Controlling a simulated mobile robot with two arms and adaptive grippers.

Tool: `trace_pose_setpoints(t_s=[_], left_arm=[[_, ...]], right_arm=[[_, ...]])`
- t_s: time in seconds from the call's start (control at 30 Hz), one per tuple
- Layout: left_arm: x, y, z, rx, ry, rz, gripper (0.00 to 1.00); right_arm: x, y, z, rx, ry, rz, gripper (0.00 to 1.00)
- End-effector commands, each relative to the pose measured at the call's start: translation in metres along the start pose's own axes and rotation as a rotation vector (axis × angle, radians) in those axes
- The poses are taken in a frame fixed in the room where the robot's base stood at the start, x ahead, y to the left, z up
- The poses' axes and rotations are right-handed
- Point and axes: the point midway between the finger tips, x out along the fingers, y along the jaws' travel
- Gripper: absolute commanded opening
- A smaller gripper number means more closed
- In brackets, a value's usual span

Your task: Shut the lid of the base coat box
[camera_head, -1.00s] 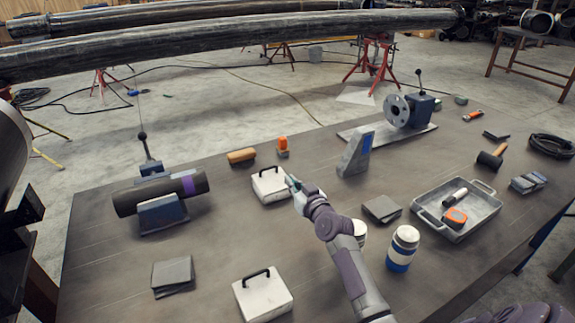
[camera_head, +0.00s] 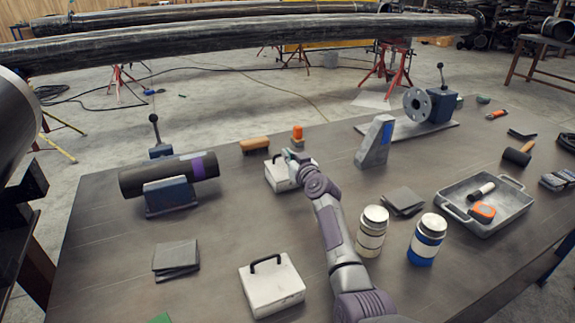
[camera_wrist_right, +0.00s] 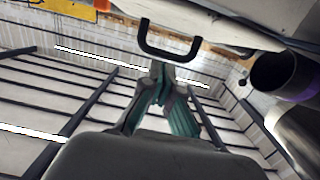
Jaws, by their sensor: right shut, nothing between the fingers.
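Two white boxes with black handles stand on the table in the head view: a far one (camera_head: 277,183) and a near one (camera_head: 272,292). I cannot read which is the base coat box. The near box looks shut; my right gripper and arm partly cover the far one, and I cannot tell how its lid sits. My right gripper (camera_head: 293,158) is at the top of the far box, its fingers shut and empty. In the right wrist view, its fingertips (camera_wrist_right: 160,75) are close to a black handle (camera_wrist_right: 168,52) on a white surface. My left gripper is not in view.
A dark pipe piece (camera_head: 140,182) rests on a support at left. An orange-topped item (camera_head: 297,133) and a tan brush (camera_head: 256,145) lie behind the far box. Two cans, one pale (camera_head: 371,232) and one blue-banded (camera_head: 427,240), stand right of my arm. A grey tray (camera_head: 497,212) is farther right.

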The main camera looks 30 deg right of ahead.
Motion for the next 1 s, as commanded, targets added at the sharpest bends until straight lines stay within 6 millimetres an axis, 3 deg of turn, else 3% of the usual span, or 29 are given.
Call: trace_pose_setpoints(t_s=[0.5, 0.8, 1.0], left_arm=[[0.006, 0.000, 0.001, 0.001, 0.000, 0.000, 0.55], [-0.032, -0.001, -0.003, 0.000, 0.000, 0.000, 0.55], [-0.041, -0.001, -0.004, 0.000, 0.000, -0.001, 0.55]], right_arm=[[0.005, 0.000, 0.004, 0.000, -0.001, 0.000, 0.00], [0.012, 0.000, 0.002, -0.002, -0.116, 0.000, 0.00], [0.015, 0.000, 0.010, -0.001, -0.175, 0.000, 0.00]])
